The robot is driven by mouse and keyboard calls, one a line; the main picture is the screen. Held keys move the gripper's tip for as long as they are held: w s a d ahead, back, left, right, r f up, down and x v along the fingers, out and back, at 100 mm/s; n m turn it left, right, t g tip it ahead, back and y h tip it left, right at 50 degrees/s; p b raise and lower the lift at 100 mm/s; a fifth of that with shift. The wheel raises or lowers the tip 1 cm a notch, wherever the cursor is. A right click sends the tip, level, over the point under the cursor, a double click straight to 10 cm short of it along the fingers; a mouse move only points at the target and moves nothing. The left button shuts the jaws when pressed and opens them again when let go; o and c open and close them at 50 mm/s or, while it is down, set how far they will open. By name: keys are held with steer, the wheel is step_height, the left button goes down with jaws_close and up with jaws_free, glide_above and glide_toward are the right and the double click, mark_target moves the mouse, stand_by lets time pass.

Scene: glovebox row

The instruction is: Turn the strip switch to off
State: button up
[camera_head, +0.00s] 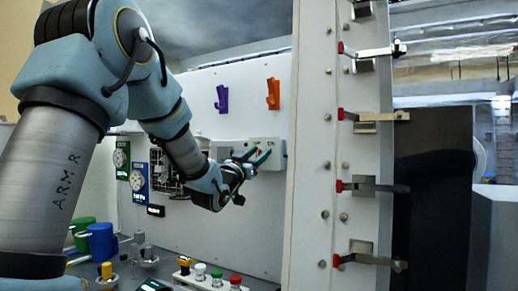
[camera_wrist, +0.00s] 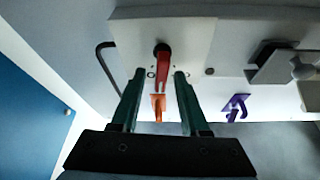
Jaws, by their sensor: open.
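The strip switch is a red lever (camera_wrist: 163,66) on a dark round pivot, set on a pale box face (camera_wrist: 200,40) in the wrist view. In the head view the white box (camera_head: 275,146) is on the back wall, with a little red showing between my fingers. My gripper (camera_head: 259,156) is at the front of this box. In the wrist view my gripper (camera_wrist: 159,75) has its two green fingers apart, one on each side of the lever. The lever lies between them; I cannot tell whether either finger touches it.
An orange hook (camera_head: 273,93) and a purple hook (camera_head: 222,98) hang on the wall above the box. A pale panel edge with red-tipped latches (camera_head: 345,114) stands close on the right. Capped vials (camera_head: 217,277) and a blue container (camera_head: 101,240) stand on the bench below.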

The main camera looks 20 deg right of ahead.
steer(key=shift+w+d, duration=0.1)
steer(key=shift+c, duration=0.2)
jaws_close()
stand_by(0.4)
